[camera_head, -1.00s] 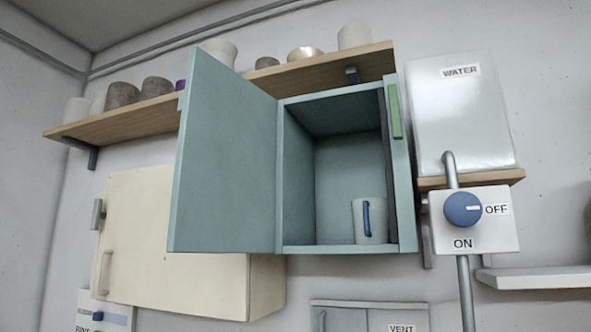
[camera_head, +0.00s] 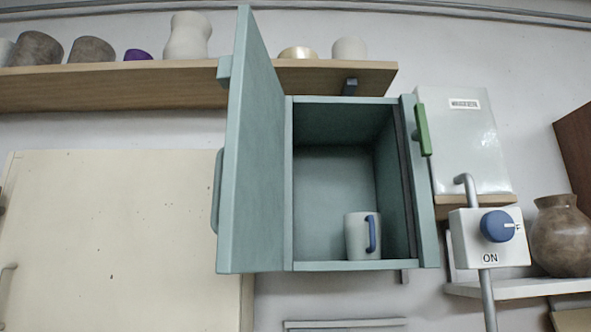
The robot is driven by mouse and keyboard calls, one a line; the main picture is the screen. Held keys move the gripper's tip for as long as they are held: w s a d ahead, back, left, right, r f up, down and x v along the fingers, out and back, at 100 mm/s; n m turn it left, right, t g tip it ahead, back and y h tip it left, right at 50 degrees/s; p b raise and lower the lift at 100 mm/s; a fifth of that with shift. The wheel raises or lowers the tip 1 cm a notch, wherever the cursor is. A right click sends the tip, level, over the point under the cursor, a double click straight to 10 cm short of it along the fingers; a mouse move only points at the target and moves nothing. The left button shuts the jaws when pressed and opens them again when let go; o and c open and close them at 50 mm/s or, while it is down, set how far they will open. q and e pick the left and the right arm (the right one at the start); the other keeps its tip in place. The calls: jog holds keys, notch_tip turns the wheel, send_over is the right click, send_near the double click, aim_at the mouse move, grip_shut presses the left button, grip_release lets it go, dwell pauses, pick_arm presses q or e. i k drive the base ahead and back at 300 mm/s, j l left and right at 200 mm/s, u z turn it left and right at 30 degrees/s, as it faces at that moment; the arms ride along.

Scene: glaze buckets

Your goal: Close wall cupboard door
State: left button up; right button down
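The teal wall cupboard (camera_head: 298,190) hangs in the middle of the head view. Its door (camera_head: 256,150) is hinged on the left side of the opening and stands wide open, swung out toward me. A blue-grey handle (camera_head: 217,190) shows on the door's outer face at the left. A white mug (camera_head: 358,238) with a blue handle stands upright inside on the cupboard floor. A green piece (camera_head: 423,130) is on the cupboard's right front edge. Neither of my grippers is in view.
A wooden shelf (camera_head: 130,90) with several pots runs behind the door's top. A cream cupboard (camera_head: 110,230) is at left. At right are a white tank (camera_head: 460,140), a valve box (camera_head: 490,237) with blue knob, and a brown vase (camera_head: 561,238) on a shelf.

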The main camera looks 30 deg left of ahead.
aim_at(246, 215)
jog(key=k+j, duration=0.1)
jog(key=j, duration=0.3)
jog(key=k+j, duration=0.1)
jog(key=j, duration=0.3)
jog(key=k+j, duration=0.1)
jog(key=j, duration=0.25)
jog(key=k+j+z, duration=0.1)
jog(key=j, duration=0.3)
